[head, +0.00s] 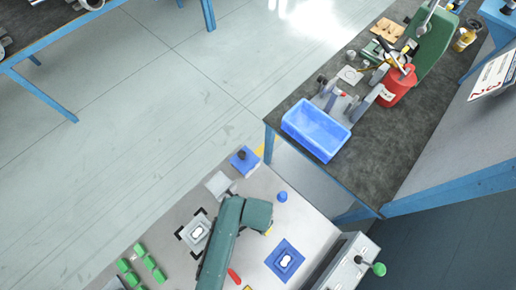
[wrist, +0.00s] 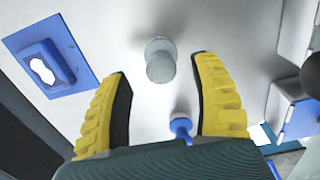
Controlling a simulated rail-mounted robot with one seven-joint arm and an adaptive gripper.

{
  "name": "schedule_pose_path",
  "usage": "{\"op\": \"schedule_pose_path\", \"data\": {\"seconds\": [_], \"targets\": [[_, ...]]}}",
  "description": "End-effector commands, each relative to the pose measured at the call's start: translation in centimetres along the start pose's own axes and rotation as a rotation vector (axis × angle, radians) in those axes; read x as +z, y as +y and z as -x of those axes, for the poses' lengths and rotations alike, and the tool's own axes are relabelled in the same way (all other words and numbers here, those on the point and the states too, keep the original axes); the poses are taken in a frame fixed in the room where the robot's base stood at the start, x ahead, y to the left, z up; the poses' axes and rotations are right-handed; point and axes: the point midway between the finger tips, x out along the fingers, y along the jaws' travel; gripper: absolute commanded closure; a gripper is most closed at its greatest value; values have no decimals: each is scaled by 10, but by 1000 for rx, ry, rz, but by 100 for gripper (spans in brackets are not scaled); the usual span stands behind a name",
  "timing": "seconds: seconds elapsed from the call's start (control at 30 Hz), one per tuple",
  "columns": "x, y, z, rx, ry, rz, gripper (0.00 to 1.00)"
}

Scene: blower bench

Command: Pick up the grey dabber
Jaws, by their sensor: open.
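The grey dabber (wrist: 160,60) shows in the wrist view as a round-topped grey piece standing on the pale bench top. It lies between and slightly beyond the fingertips of my gripper (wrist: 162,72). The two yellow, ribbed fingers are open, with a gap on both sides of the dabber, and hold nothing. In the head view my gripper (head: 268,231) is mostly hidden under my green arm, with a bit of yellow showing. I cannot make out the grey dabber in the head view.
A small blue piece (head: 282,197) stands nearby; it also shows between the fingers (wrist: 181,125). A blue pad with a white-centred part (head: 285,260) lies to the right. Green blocks (head: 143,262) and a red piece (head: 234,276) are near. A blue bin (head: 316,130) stands on another bench.

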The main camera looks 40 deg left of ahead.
Motion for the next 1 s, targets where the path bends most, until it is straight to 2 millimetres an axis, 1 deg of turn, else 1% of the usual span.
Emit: {"op": "schedule_pose_path", "data": {"seconds": [0.03, 0.1, 0.17, 0.4, 0.43, 0.57, 0.6, 0.67, 0.7, 0.77, 1.0], "targets": [[1, -1, -12, 1, -3, 2, 36], [1, -1, -23, 1, -2, 1, 36], [1, -1, -29, 1, -1, 1, 36], [1, -1, -31, -1, 1, 0, 36], [1, -1, -31, 0, 1, 0, 38], [1, -1, -31, 0, 0, 0, 62], [1, -1, -31, 0, 0, 0, 70], [1, -1, -31, 0, 0, 0, 82], [1, -1, -31, 0, 0, 0, 89], [1, -1, -31, 0, 0, 0, 100], [1, -1, -31, 0, 1, 1, 100]]}}
